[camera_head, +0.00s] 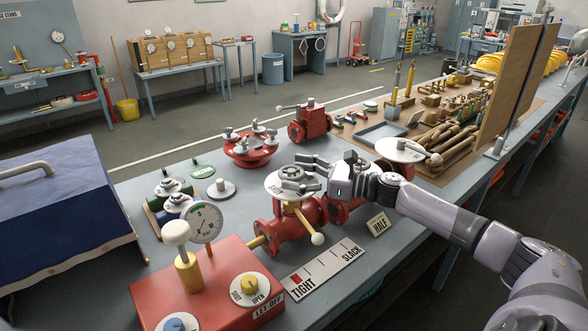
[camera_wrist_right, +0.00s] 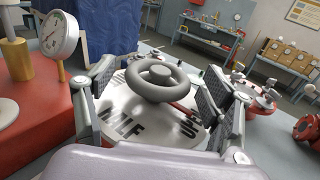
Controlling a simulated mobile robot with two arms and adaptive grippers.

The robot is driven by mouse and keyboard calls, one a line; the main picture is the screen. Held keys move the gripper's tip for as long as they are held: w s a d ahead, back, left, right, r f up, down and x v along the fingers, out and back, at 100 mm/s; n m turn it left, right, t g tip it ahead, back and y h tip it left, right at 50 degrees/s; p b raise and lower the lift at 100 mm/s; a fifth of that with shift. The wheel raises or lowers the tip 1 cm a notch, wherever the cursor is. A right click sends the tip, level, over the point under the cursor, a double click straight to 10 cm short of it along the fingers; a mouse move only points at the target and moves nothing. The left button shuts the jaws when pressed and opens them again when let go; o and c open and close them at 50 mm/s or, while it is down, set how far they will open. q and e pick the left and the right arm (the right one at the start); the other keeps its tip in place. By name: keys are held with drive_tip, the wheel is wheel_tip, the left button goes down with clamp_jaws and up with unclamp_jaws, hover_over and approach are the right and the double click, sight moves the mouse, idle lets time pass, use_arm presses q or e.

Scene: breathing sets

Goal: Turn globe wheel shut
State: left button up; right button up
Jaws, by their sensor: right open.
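The globe wheel (camera_head: 292,172) is a small grey ring handwheel above a round white dial plate (camera_head: 272,186), on top of a red flanged valve body (camera_head: 290,226). In the right wrist view the wheel (camera_wrist_right: 156,77) stands between my fingers, and the dial below it reads HALF (camera_wrist_right: 123,126) in dark letters, with a red mark beside the wheel. My right gripper (camera_head: 307,172) is open at the wheel, one finger on each side. No clear contact shows. The gripper hides part of the dial and wheel in the head view. My left gripper is not in view.
A red box with a pressure gauge (camera_head: 206,222) and knobs stands at front left. A TIGHT–SLACK strip (camera_head: 322,270) and a HALF card (camera_head: 379,224) lie in front. A yellow lever with a pale ball (camera_head: 317,238) projects below the dial. Other red valves (camera_head: 250,149) stand behind.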

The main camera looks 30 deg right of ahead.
drive_tip(key=shift+w+a, duration=0.3)
drive_tip(key=shift+w, duration=0.05)
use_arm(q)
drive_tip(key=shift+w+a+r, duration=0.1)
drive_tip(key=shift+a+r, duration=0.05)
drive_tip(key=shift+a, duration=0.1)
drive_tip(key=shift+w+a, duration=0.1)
use_arm(e)
drive_tip(key=c, duration=1.2)
